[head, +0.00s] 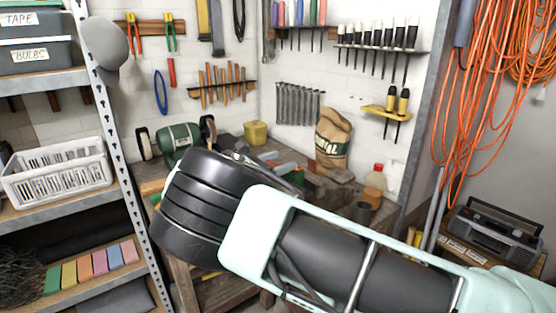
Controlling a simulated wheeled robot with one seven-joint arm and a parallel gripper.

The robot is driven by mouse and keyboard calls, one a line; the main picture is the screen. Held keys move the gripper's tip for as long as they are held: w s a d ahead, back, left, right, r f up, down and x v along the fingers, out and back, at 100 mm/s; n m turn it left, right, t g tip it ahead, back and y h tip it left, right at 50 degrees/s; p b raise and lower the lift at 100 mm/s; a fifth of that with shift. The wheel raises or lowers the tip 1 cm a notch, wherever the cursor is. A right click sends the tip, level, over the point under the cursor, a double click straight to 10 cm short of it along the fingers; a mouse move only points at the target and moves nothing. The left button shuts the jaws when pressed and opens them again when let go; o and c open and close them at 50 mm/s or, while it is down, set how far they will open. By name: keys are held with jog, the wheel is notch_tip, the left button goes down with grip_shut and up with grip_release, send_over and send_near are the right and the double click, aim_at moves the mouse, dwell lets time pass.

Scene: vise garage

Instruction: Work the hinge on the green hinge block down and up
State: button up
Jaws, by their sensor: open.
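I cannot make out the green hinge block or its hinge; my arm covers much of the workbench (345,190). A small green patch (155,199) shows at the bench's left edge beside my arm, too little to tell what it is.
A green bench grinder (180,139) stands at the back left of the bench, with a yellow box (256,132) beside it. A sack (332,137) and a red-capped bottle (375,179) stand at right. A metal shelf (118,160) is left, a radio (490,238) right.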

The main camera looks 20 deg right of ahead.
jog(key=c, duration=1.4)
jog(key=shift+w+d+r+g+y+p, duration=0.1)
jog(key=shift+d+r+g+y+p, duration=0.1)
jog(key=shift+r+y+p, duration=0.3)
jog(key=shift+d+r+g+y+p, duration=0.2)
jog(key=shift+y+p, duration=0.4)
jog(key=shift+p, duration=0.2)
jog(key=y+p, duration=0.1)
jog(key=d+y+p, duration=0.1)
jog(key=g+y+p, duration=0.1)
jog(key=shift+w+d+r, duration=0.15)
jog(key=shift+w+r, duration=0.1)
jog(key=shift+r, duration=0.15)
jog(key=y+p, duration=0.1)
jog(key=d+y+p, duration=0.1)
jog(key=g+y+p, duration=0.1)
jog(key=y+p, duration=0.1)
jog(key=shift+w+d, duration=0.25)
jog(key=shift+w+d+f+g+y+p, duration=0.15)
jog(key=shift+d+g+y+p, duration=0.15)
jog(key=shift+y+p, duration=0.4)
jog(key=shift+f, duration=0.1)
jog(key=o, duration=1.4)
jog(key=shift+a, duration=0.1)
